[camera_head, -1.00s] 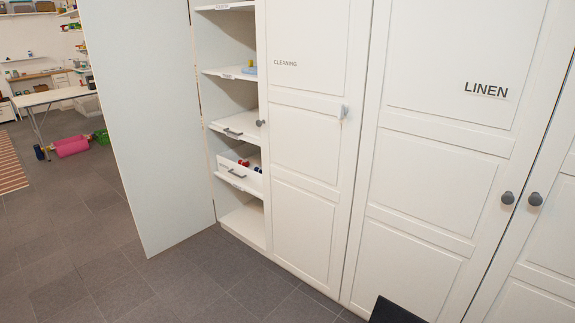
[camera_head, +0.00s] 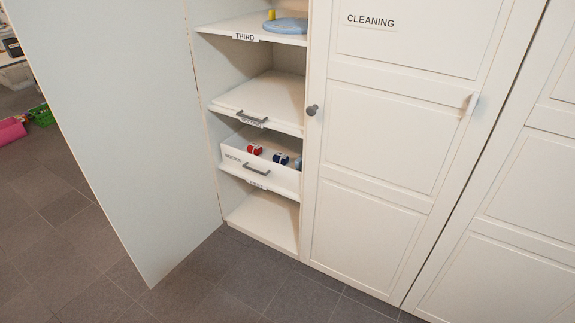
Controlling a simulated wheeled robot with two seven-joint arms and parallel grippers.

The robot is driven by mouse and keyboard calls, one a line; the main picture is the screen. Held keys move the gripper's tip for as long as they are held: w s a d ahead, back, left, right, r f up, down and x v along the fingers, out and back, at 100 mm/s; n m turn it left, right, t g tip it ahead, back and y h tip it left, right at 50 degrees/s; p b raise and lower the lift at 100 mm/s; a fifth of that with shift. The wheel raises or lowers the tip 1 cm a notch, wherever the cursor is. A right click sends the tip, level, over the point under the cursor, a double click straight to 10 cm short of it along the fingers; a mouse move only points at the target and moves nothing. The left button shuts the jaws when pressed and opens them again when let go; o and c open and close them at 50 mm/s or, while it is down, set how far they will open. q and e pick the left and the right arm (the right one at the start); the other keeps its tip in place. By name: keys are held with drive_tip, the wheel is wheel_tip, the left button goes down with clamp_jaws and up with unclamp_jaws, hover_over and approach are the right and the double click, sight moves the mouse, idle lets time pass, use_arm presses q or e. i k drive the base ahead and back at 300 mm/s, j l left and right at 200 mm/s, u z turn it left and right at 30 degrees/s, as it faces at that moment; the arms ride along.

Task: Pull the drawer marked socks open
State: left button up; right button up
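A white drawer (camera_head: 232,161) with a grey bar handle (camera_head: 256,169) sits low in the open shelf tower. A small label (camera_head: 233,157) is on its front at the left, too small to read surely. Rolled red (camera_head: 253,149) and blue (camera_head: 280,158) items show inside over its front. A second grey handle (camera_head: 252,118) is on the flat white shelf or tray above. I cannot tell how far the drawer stands out. Neither of my grippers is in view.
The tower's open door (camera_head: 110,120) swings out at the left. A blue dish (camera_head: 286,25) lies on the shelf marked THIRD. The grey tiled floor (camera_head: 250,285) in front is clear.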

sight(235, 153)
drive_tip(key=i+j+u, duration=0.15)
drive_tip(key=i+j, duration=0.2)
drive_tip(key=i, duration=0.15)
drive_tip(key=i+j+u, duration=0.15)
drive_tip(key=i+j, duration=0.15)
drive_tip(key=i, duration=0.2)
